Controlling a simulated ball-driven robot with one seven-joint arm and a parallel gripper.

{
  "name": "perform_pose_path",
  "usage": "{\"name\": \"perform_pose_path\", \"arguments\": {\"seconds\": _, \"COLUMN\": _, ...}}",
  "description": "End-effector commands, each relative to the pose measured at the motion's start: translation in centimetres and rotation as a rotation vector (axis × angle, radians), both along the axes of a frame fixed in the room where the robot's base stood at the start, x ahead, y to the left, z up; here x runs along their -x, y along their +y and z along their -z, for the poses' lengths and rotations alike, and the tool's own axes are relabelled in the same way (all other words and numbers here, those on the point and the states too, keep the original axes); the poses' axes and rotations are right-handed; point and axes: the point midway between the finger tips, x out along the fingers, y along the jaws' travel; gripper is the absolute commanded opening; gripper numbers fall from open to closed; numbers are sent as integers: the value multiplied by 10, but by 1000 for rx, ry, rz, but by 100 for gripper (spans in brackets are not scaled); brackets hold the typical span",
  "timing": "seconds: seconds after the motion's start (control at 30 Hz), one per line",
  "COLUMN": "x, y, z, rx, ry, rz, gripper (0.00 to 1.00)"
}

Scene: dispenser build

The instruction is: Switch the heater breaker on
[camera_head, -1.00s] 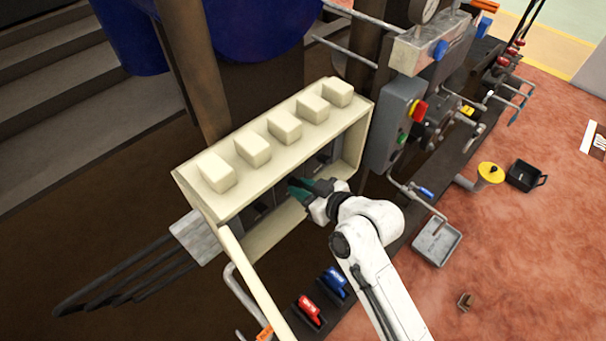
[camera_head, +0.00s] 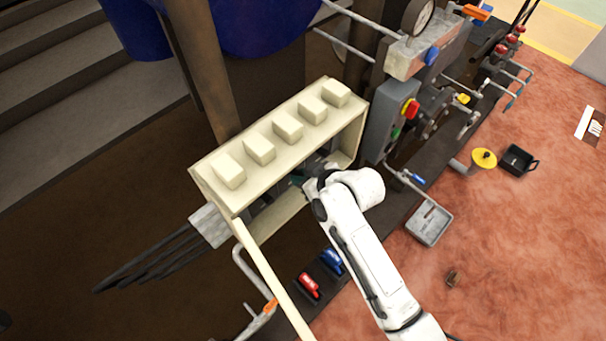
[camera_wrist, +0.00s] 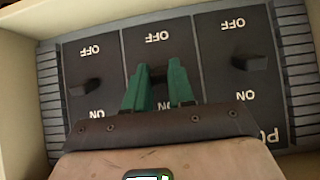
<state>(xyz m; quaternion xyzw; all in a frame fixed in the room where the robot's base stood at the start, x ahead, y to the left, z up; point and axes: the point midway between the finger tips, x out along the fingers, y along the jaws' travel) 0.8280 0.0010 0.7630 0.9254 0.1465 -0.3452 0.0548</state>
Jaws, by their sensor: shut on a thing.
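The cream breaker box (camera_head: 347,140) stands open in the head view, with my gripper (camera_head: 305,181) reaching into its front. In the wrist view a dark panel holds breakers labelled OFF and ON, the letters upside down. My gripper's green fingers (camera_wrist: 158,78) are shut on the middle breaker's toggle, which they mostly hide; its position is not clear. The left breaker's dark toggle (camera_wrist: 86,87) and the right breaker's dark toggle (camera_wrist: 250,63) stand free. No label readable here tells which is the heater breaker.
The box's open door (camera_head: 268,275) juts toward the lower right. A grey control box (camera_head: 388,118) with red and green buttons stands right of it. A red item (camera_head: 309,286) and a blue item (camera_head: 332,261) sit below. A grey tray (camera_head: 429,222) lies on the reddish floor.

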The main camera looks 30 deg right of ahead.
Motion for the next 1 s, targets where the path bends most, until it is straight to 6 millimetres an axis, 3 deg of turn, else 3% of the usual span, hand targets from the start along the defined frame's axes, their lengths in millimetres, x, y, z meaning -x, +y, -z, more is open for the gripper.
{"name": "perform_pose_path", "arguments": {"seconds": 0.23, "x": 0, "y": 0, "z": 0, "rx": 0, "ry": 0, "rz": 0, "gripper": 0}}
{"name": "perform_pose_path", "arguments": {"seconds": 0.27, "x": 0, "y": 0, "z": 0, "rx": 0, "ry": 0, "rz": 0, "gripper": 25}}
{"name": "perform_pose_path", "arguments": {"seconds": 0.5, "x": 0, "y": 0, "z": 0, "rx": 0, "ry": -1, "rz": 0, "gripper": 48}}
{"name": "perform_pose_path", "arguments": {"seconds": 0.8, "x": 2, "y": -1, "z": -2, "rx": 0, "ry": -1, "rz": 0, "gripper": 49}}
{"name": "perform_pose_path", "arguments": {"seconds": 1.0, "x": 19, "y": -6, "z": -17, "rx": 0, "ry": -2, "rz": 1, "gripper": 49}}
